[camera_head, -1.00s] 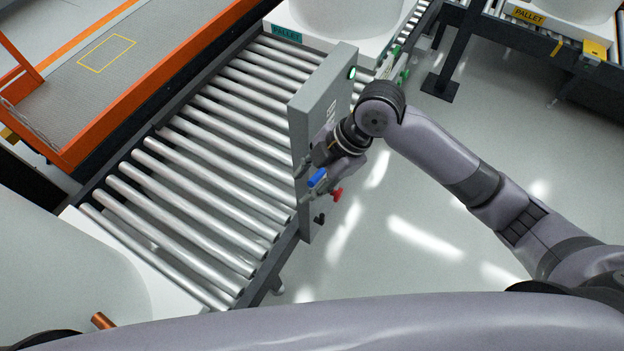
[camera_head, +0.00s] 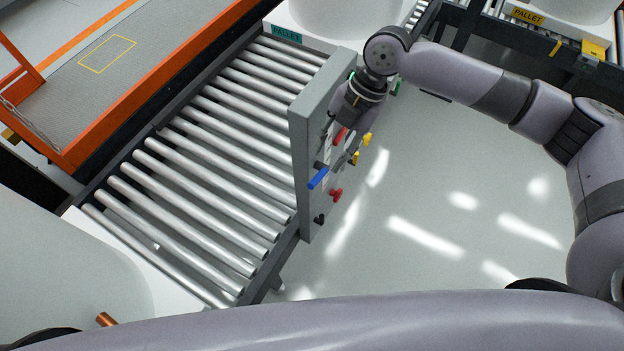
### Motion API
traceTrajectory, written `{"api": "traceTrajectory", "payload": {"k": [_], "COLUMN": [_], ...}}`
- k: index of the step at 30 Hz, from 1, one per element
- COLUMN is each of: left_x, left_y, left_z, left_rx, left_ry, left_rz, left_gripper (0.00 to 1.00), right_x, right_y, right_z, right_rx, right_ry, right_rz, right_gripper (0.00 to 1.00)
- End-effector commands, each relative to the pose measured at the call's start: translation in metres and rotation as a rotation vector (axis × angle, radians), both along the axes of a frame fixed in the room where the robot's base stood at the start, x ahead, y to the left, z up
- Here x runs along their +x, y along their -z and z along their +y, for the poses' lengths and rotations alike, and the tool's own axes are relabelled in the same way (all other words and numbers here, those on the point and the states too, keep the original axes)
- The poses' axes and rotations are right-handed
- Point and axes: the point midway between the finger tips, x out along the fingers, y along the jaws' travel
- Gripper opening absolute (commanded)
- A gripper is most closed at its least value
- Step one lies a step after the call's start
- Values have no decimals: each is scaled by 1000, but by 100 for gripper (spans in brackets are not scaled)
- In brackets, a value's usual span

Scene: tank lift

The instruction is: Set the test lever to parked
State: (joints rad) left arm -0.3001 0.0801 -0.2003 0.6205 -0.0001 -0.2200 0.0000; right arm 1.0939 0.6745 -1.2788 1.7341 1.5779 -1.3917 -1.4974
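A grey upright control panel (camera_head: 301,165) stands at the side of the roller conveyor. Its right-hand face, seen at a steep angle, carries a blue lever (camera_head: 318,178), red handles (camera_head: 336,194), yellow handles (camera_head: 367,139) and a black knob (camera_head: 319,219). The labels are not legible, so I cannot tell which is the test lever. My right gripper (camera_head: 340,143) points down in front of this face, above the blue lever and apart from it. Its fingers look spread, with a red handle showing between or behind them. My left gripper is not in view.
The roller conveyor (camera_head: 190,165) fills the space left of the panel. An orange-edged platform (camera_head: 120,105) lies beyond it. The floor right of the panel is clear.

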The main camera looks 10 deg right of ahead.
Motion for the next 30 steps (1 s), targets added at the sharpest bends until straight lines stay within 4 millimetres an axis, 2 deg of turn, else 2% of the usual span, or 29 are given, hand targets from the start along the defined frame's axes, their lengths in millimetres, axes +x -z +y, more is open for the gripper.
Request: {"api": "traceTrajectory", "payload": {"k": [1, 9, 15, 21, 29, 30], "left_x": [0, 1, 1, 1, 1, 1], "left_y": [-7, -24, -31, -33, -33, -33], "left_z": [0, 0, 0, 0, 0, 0], "left_rx": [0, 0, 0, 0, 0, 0], "left_ry": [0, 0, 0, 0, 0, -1], "left_rz": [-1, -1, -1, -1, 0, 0], "left_gripper": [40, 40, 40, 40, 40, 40], "right_x": [-3, -14, -18, -20, -21, -21], "right_y": [8, 61, 89, 102, 103, 103], "right_z": [5, 27, 38, 42, 42, 42], "right_rx": [0, -1, -1, -1, 0, 0], "right_ry": [-1, -1, 1, 1, 1, 1], "right_rz": [4, 4, 1, 0, -1, -1], "right_gripper": [35, 35, 35, 35, 35, 32]}}
